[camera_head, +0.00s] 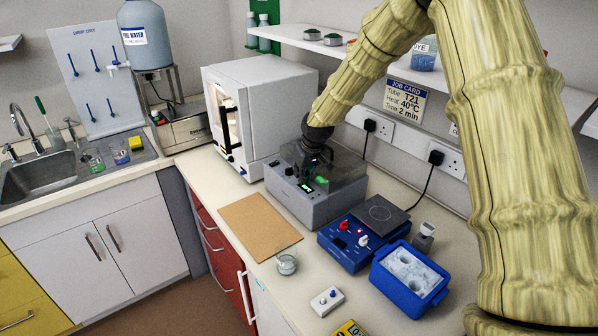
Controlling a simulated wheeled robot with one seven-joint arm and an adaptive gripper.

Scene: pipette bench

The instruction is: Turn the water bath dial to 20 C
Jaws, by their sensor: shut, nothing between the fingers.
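The water bath (318,205) is a grey box with a dark translucent lid (345,170), standing on the bench right of the white cabinet. A small green display (306,187) is lit on its front panel, but its digits are too small to read. A small dark knob (288,171) shows at the panel's left; I cannot read its setting. My gripper (308,172) is dark and shut, with nothing held. It points down over the bath's front upper edge. Whether it touches the bath, I cannot tell. My gripper and wrist hide part of the bath's top.
A white cabinet (258,95) stands close left of the bath. A blue hotplate unit (350,247) and a blue ice box (408,280) stand to the right. A shelf (330,45) overhangs behind.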

